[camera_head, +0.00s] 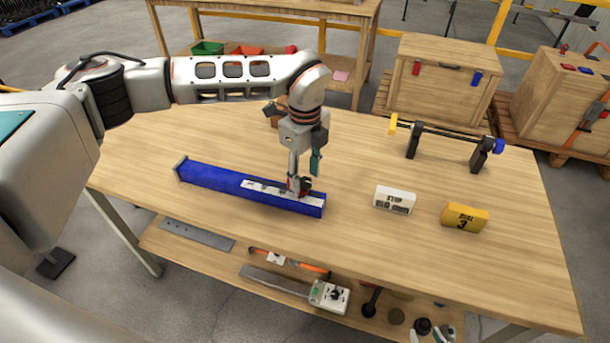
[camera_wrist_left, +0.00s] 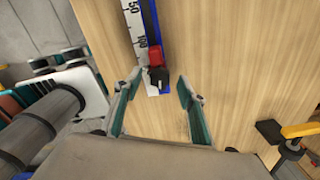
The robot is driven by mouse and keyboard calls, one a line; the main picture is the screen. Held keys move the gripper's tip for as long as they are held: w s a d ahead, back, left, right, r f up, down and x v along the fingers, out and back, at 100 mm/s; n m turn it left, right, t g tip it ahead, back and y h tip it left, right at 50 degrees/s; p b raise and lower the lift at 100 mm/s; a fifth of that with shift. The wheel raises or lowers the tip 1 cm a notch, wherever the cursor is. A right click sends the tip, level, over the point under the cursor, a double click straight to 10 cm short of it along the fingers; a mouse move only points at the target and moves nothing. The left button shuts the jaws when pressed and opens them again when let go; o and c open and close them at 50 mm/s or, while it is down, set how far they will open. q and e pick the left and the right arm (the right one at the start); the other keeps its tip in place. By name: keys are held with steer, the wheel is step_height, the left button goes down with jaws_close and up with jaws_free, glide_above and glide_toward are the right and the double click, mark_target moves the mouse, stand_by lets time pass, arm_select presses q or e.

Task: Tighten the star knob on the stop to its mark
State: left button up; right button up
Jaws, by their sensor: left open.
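A blue rail (camera_head: 225,188) lies on the wooden table with a white scale strip (camera_head: 262,190) along its top; the strip also shows in the left wrist view (camera_wrist_left: 137,22). The red stop (camera_wrist_left: 155,57) sits on the rail near its right end in the head view. A black star knob (camera_wrist_left: 157,76) is on the stop; its mark is too small to make out. My left gripper (camera_head: 305,173) points down over the stop, open. In the left wrist view its fingers (camera_wrist_left: 158,84) stand apart on either side of the knob, with visible gaps. My right gripper is not in view.
A white sign block (camera_head: 394,200) and a yellow block (camera_head: 464,217) stand right of the rail. A bar on black supports (camera_head: 445,136) stands at the back right. The table's front left is clear. A lower shelf (camera_head: 215,268) holds tools.

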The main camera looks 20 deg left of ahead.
mark_target(305, 181)
arm_select(q)
step_height(305, 181, up, 11)
steer(key=shift+r, duration=0.15)
stand_by(0.4)
